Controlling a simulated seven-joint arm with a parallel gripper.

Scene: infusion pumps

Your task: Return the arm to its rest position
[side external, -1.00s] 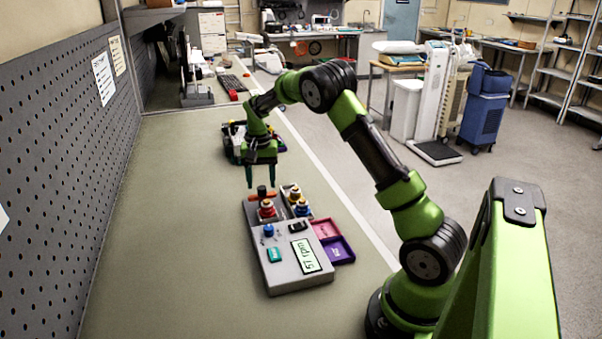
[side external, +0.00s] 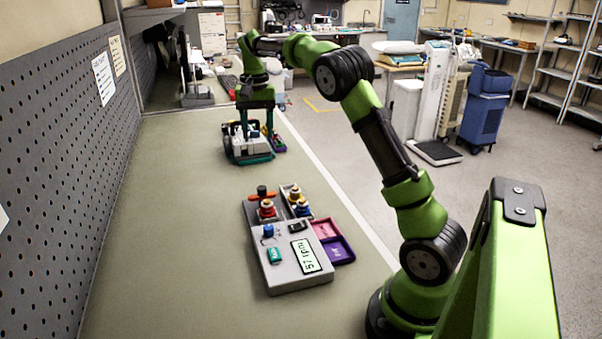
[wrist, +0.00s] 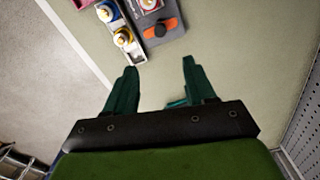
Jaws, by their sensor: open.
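My gripper (side external: 257,130) is open with its two dark green fingers apart, and nothing shows between them. In the side view it hangs level with the far pump (side external: 248,152), partly covering it; I cannot tell the gap between them. The wrist view shows the open fingers (wrist: 159,66) with bare table between them. The near grey pump (side external: 287,262) sits on the bench with a small display, a teal button and a blue knob. It shows partly at the top of the wrist view (wrist: 172,36).
A pink tray (side external: 325,229) and a purple tray (side external: 340,250) lie beside the near pump. A small tray with coloured pieces (side external: 296,201) adjoins it. A pegboard wall (side external: 60,190) runs along the left. The bench between wall and pumps is clear.

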